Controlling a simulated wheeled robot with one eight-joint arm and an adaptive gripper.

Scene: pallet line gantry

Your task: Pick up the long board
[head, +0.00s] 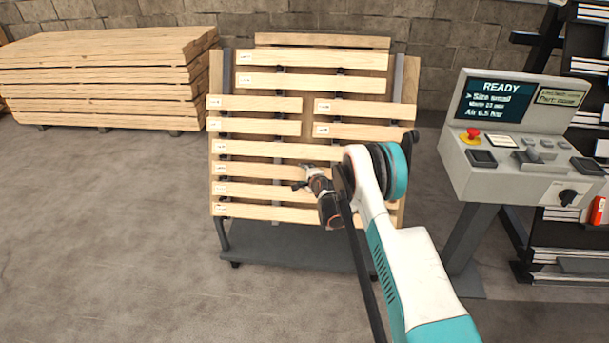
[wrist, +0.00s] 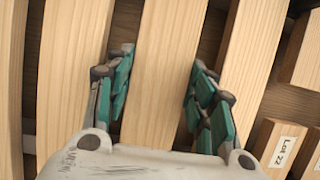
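Several long pale wood boards lie across a tilted rack (head: 228,232) in the head view, with small white labels at their left ends. A neighbouring long board (wrist: 75,65) lies to the left and another (wrist: 248,60) to the right. I cannot tell whether the fingers touch the middle board or how deep they reach beside it.
Shorter boards sit higher on the rack; one, labelled "Lot 22" (wrist: 284,147), shows in the wrist view. A control console (head: 520,140) reading "READY" stands to the right. A large lumber stack (head: 110,80) is at the back left. The floor at left is clear.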

